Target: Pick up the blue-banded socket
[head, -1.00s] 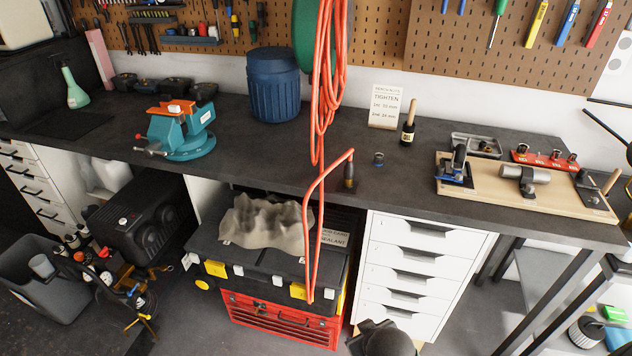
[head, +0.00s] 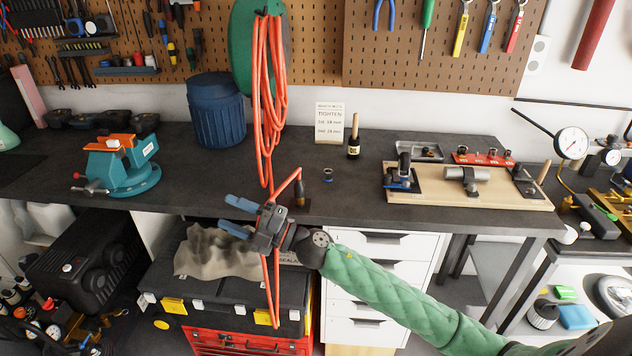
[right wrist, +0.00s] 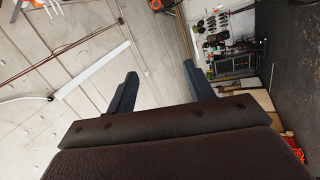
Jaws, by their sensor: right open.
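The socket does not show there. My left gripper is not in view.
An orange hose (head: 268,110) hangs down close by my right gripper. A teal vise (head: 122,170) is at left.

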